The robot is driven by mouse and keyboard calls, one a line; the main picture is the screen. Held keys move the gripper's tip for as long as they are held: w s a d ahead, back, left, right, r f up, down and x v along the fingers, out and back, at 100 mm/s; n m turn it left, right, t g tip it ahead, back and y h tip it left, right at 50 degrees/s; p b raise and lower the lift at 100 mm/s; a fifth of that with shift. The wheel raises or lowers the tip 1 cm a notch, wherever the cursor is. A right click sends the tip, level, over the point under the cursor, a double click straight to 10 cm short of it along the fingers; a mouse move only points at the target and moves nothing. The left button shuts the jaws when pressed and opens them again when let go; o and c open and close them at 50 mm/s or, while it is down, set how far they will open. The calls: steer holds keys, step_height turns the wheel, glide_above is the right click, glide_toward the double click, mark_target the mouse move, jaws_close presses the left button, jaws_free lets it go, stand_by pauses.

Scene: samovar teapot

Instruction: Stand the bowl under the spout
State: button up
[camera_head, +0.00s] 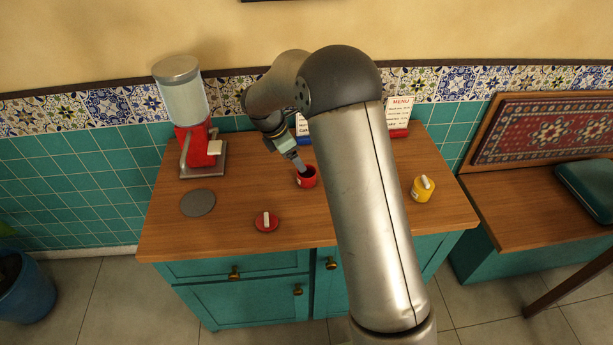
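A small red open pot (307,182), the only bowl-like open vessel I can make out, stands upright on the wooden counter near its middle. It has a dark inside and a pale label. My gripper (299,165) points down at the pot's rim, with its tips at or just over the opening. The fingers are too small to tell whether they touch or grip it. A red dispenser (198,148) with a clear cylinder (184,100) stands on a grey base at the back left. It has a pale lever or tray at its front; its spout is not clearly visible.
A red lid (266,222) with a white handle lies in front. A grey disc (198,203) lies at the left. A yellow lidded pot (422,191) stands right. Menu cards (399,113) stand at the back. My arm hides the counter's middle right.

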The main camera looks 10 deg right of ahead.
glide_toward(307, 173)
steer(key=shift+s+d+f, duration=0.25)
steer(key=shift+s+f, duration=0.1)
steer(key=shift+f, duration=0.15)
steer(key=shift+s+d+f, duration=0.2)
steer(key=shift+s+f, duration=0.1)
steer(key=shift+f, duration=0.2)
steer(key=shift+s+p+x, duration=0.2)
steer(key=shift+p+x, duration=0.3)
steer(key=shift+x, duration=0.85)
steer(key=shift+s+p+x, duration=0.2)
steer(key=shift+p+x, duration=0.25)
steer(key=shift+x, duration=0.85)
steer(key=shift+d, duration=0.1)
steer(key=c, duration=1.3)
steer(key=shift+o, duration=0.2)
steer(key=shift+r, duration=0.15)
